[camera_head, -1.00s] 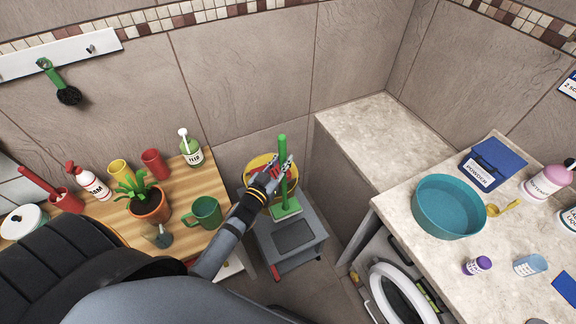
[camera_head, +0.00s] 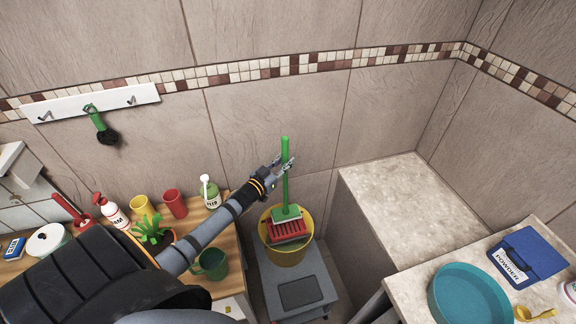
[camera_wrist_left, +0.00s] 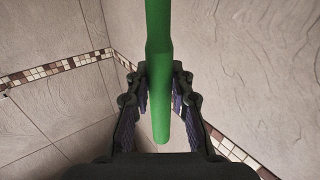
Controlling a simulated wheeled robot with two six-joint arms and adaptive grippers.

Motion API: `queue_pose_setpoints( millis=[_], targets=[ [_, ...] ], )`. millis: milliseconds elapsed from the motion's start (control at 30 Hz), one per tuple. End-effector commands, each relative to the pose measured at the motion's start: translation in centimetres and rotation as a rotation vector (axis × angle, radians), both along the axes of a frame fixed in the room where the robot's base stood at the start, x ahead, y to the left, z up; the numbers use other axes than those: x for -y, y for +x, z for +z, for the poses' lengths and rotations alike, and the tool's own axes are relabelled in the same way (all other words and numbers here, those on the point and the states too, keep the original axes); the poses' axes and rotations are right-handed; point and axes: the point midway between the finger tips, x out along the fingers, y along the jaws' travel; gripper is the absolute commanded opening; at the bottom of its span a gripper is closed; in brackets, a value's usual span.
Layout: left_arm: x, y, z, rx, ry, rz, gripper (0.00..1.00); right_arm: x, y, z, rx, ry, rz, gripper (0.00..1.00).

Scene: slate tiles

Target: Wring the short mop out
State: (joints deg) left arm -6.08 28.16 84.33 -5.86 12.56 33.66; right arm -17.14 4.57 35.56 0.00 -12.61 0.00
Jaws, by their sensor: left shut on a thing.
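The short mop has a green handle (camera_head: 285,148) and a flat green head (camera_head: 286,213). My left gripper (camera_head: 284,168) is shut on the handle, which stands nearly upright. In the left wrist view the handle (camera_wrist_left: 159,40) passes between the fingers (camera_wrist_left: 160,105). The yellow bucket (camera_head: 290,258) carries a red slotted wringer (camera_head: 288,232). The mop head overlaps the wringer's far part in the head view; I cannot tell whether it touches or hangs above. The underside of the mop is hidden. My right gripper is not in view.
The bucket stands on a grey step stool (camera_head: 302,292). At left, a wooden top holds a green mug (camera_head: 211,264), red cup (camera_head: 174,203), yellow cup (camera_head: 143,208), bottles and a plant (camera_head: 152,232). At right, a counter holds a teal basin (camera_head: 468,296) and blue powder box (camera_head: 528,256).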

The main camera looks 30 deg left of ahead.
Motion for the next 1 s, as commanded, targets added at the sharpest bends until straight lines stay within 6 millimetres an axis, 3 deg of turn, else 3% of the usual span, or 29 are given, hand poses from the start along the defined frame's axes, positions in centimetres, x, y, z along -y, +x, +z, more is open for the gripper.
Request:
queue_pose_setpoints(
  millis=[267,1000],
  targets=[
    [0.1,0.0,-1.2,0.002,0.000,-0.001,0.00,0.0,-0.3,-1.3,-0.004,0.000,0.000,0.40],
    [0.1,0.0,-9.6,0.002,0.001,-0.001,0.00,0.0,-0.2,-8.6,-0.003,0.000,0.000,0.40]
  ],
)
